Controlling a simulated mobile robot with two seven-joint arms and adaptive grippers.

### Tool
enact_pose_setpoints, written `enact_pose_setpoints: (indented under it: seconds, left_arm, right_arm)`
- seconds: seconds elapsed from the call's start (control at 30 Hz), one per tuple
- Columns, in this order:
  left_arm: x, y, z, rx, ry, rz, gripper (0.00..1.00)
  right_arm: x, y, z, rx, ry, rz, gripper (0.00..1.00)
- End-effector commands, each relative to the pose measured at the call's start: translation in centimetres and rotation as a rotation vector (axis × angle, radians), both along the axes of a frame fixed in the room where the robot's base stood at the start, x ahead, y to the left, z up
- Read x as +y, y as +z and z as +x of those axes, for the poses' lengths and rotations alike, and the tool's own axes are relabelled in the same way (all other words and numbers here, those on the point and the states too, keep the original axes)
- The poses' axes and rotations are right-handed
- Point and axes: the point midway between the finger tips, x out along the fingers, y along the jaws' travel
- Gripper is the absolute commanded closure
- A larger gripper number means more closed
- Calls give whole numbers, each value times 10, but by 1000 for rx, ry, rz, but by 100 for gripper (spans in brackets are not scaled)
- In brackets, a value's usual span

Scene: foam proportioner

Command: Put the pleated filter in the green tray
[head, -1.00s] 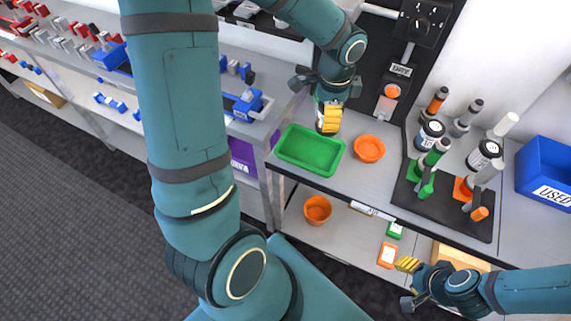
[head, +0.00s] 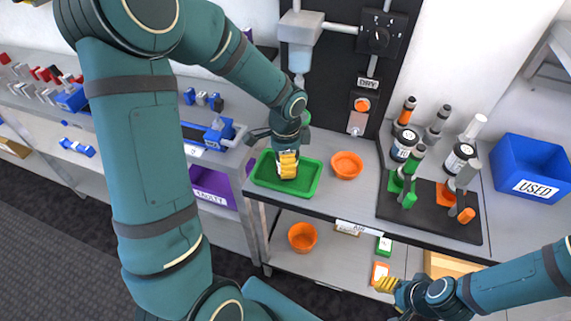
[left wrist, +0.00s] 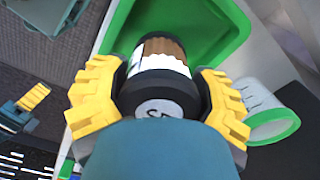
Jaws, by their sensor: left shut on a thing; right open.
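The green tray (head: 312,178) lies at the front left of the bench top. My left gripper (head: 288,170) points down over it in the head view. In the left wrist view its yellow fingers (left wrist: 160,100) are shut on the pleated filter (left wrist: 165,52), a cylinder with brown pleats, a white band and a black end cap. Green tray surface (left wrist: 205,25) shows beyond the filter. In the head view the fingers hide the filter, and I cannot tell whether it touches the tray floor. My right gripper (head: 382,284) is open and empty at the lower right.
An orange bowl (head: 346,165) sits just right of the tray. A black mat (head: 430,222) holds several bottles and cylinders. A blue USED bin (head: 533,167) stands far right. A white cup with a green rim (left wrist: 272,115) is close beside my left fingers. Another orange bowl (head: 302,237) is on the lower shelf.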

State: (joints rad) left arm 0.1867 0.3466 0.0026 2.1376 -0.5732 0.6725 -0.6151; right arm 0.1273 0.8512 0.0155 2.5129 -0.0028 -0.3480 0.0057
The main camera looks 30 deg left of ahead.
Motion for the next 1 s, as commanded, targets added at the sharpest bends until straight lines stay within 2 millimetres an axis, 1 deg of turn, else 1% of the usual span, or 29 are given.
enact_pose_setpoints:
  seconds: [0.03, 0.1, 0.33, 0.47, 0.5, 0.57, 0.87, 0.97, 1.0]
  left_arm:
    - [0, -9, 0, 2, -1, 0, 73]
    - [0, -13, 0, 0, -1, 0, 73]
    - [0, -12, 0, -1, 0, 0, 73]
    - [0, -16, 0, 0, -1, 0, 73]
    - [0, -16, 0, 0, 0, 0, 21]
    - [0, -15, 0, 0, 0, 0, 0]
    - [0, -14, 0, 0, 0, 0, 0]
    - [0, -6, 0, -3, 0, 0, 0]
    - [0, -1, 1, -3, 1, 0, 0]
  right_arm:
    - [0, -4, 1, -2, -1, 0, 53]
    - [0, -4, 1, -3, -1, 0, 53]
    - [0, -4, 1, -3, -1, 0, 53]
    - [0, -7, 2, -4, -1, 0, 53]
    - [0, -6, 2, -4, -1, 0, 53]
    - [0, -6, 2, -4, -1, 0, 53]
    - [0, -4, 2, -4, -1, 0, 53]
    - [0, -1, 1, -3, -1, 0, 53]
    - [0, 0, 1, -2, -1, 0, 53]
